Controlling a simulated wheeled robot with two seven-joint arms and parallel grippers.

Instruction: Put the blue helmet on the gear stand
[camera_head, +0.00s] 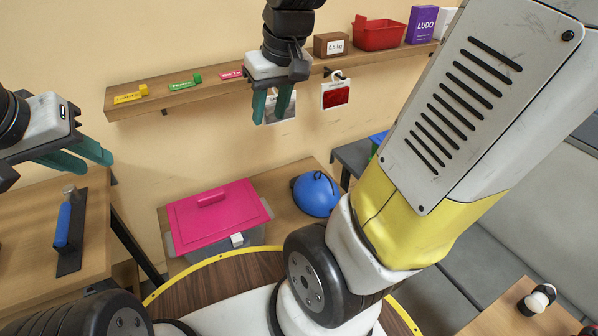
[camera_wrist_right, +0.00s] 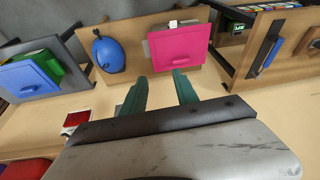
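The blue helmet (camera_head: 316,193) sits on a wooden surface beside a pink-lidded box. It also shows in the right wrist view (camera_wrist_right: 109,54), upper left of the fingers. My right gripper (camera_head: 272,106) is raised in front of the wall shelf, well above and to the left of the helmet. Its green fingers (camera_wrist_right: 160,93) are apart with nothing between them. My left gripper (camera_head: 85,162) is at the left edge, above a wooden table, fingers apart and empty. I cannot make out a gear stand in either view.
A wall shelf (camera_head: 220,87) carries small labelled items, a cardboard box (camera_head: 331,45) and a red basket (camera_head: 378,34); tags hang below. The pink-lidded box (camera_head: 218,213) is left of the helmet. A blue-handled tool (camera_head: 64,225) lies on the left table. My right arm covers much of the right side.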

